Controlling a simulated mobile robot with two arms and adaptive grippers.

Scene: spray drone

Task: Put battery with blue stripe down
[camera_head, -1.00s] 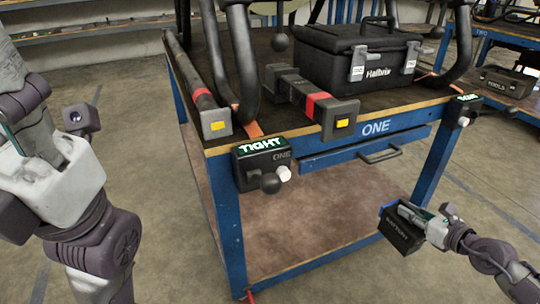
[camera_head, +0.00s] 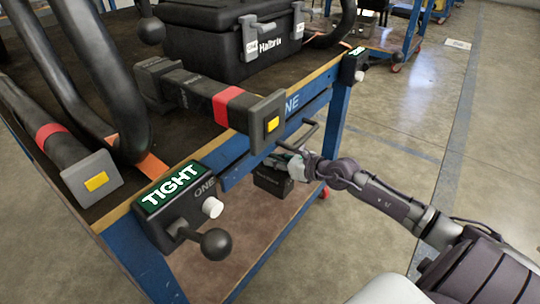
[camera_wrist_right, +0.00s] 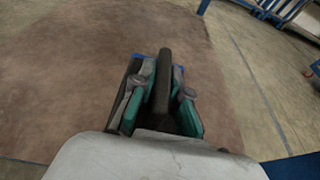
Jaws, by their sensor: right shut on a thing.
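The battery (camera_head: 271,182) is a dark box that hangs under the workbench top near the front edge, above the brown lower shelf (camera_head: 230,235). My right gripper (camera_head: 292,166) is shut on its handle. In the right wrist view, the green-sided fingers (camera_wrist_right: 163,88) hold the dark handle (camera_wrist_right: 164,68), and blue shows at the battery's edges (camera_wrist_right: 138,56). Much of the battery is hidden by the gripper there. The brown shelf (camera_wrist_right: 70,90) lies below it; I cannot tell whether they touch. My left gripper is not in view.
A control box marked TIGHT (camera_head: 178,200) with a ball knob (camera_head: 215,243) juts from the bench corner. A black case (camera_head: 225,45) stands on top. The visible shelf is bare.

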